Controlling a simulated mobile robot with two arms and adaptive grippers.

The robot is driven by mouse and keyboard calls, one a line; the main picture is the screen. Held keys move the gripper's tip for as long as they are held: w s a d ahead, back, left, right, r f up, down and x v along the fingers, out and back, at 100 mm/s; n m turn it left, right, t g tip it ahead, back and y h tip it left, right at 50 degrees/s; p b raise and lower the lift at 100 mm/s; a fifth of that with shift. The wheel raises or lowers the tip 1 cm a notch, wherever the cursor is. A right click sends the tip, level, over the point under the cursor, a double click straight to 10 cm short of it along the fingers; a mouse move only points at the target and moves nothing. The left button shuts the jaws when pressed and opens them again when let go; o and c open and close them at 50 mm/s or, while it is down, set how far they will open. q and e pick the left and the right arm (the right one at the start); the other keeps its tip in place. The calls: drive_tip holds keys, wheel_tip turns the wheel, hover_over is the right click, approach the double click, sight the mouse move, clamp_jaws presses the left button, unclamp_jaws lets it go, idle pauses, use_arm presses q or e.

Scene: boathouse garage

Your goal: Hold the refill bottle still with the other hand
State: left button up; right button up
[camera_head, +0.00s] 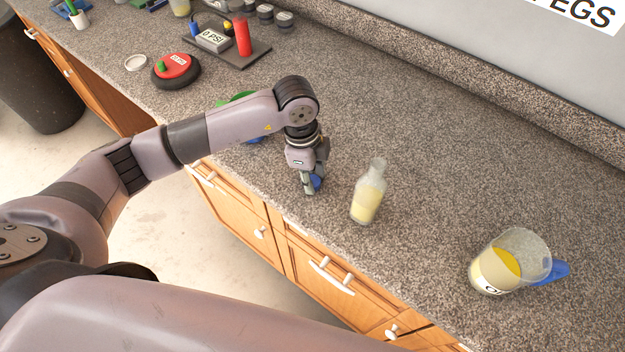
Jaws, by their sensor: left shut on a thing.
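The refill bottle (367,194) is clear, with pale yellow liquid in its lower part. It stands upright and open-necked on the speckled counter. My left gripper (312,186) points down just left of the bottle, apart from it. It is shut on a small blue thing (317,183), mostly hidden by the fingers; I cannot tell what it is. A clear jug (497,268) with a blue handle and yellow liquid stands further right, near the front. My right gripper is not in view.
The counter (420,240) is bare between bottle and jug. A green and blue thing (236,99) is partly hidden behind my left arm. A red-topped round device (175,68) and a dark board with a red cylinder (242,36) stand at the upper left. Drawers lie below the front edge.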

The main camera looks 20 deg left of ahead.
use_arm(q)
wheel_tip(320, 180, up, 20)
drive_tip(key=b, duration=0.2)
drive_tip(key=shift+b, duration=0.35)
idle(0.5)
drive_tip(key=s+a+f+n+t+y, duration=0.1)
drive_tip(key=s+a+f+n, duration=0.3)
drive_tip(key=n, duration=1.3)
drive_tip(key=shift+a+f, duration=0.5)
drive_tip(key=shift+a, duration=0.25)
